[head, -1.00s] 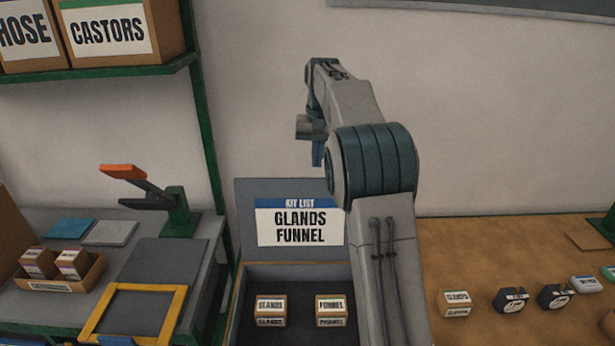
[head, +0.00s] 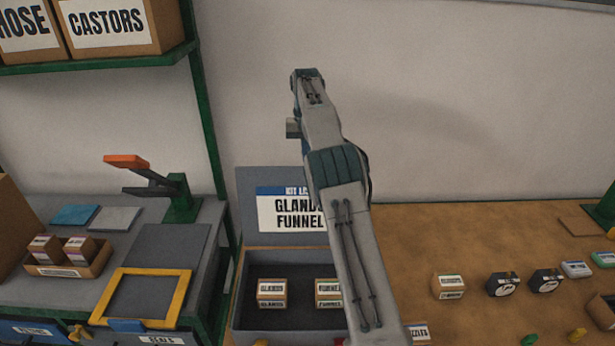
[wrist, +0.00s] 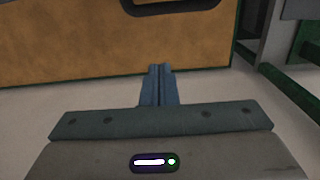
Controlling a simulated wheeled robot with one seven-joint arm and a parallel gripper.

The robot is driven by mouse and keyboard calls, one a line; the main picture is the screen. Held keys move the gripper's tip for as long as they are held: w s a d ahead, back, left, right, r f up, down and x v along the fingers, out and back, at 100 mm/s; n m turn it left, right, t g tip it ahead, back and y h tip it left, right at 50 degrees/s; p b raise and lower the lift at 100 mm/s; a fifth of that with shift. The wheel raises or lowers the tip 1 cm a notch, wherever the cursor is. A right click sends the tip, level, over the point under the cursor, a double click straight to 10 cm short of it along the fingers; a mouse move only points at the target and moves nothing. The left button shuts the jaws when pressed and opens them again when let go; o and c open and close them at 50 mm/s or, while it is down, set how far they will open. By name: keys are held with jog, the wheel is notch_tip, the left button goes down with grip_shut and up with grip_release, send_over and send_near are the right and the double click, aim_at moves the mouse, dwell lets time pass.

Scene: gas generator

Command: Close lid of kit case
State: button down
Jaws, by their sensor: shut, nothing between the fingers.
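The kit case (head: 238,312) stands open on the bench, with its grey lid (head: 257,180) raised upright at the back. A kit list label on the lid's inner face reads GLANDS and FUNNEL. A glands box (head: 272,292) and a funnel box (head: 328,292) sit inside, apart from each other. My arm crosses in front of the lid's right part and the case's right side, hiding them. My gripper shows in the wrist view (wrist: 158,72) with its blue fingers together and empty. In the head view it is mostly hidden behind my arm, above and behind the lid.
On the left bench are a yellow frame (head: 180,310), a carton tray (head: 62,270) and a press with an orange handle (head: 126,161). Black reels (head: 503,284) and small boxes lie on the right bench. A shelf with cartons (head: 120,28) hangs upper left.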

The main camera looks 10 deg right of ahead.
jog(key=s+f+p, duration=0.1)
jog(key=s+f, duration=0.3)
jog(key=shift+a+f, duration=0.3)
jog(key=shift+a, duration=0.1)
jog(key=shift+d, duration=0.1)
dwell(0.4)
jog(key=shift+f, duration=0.1)
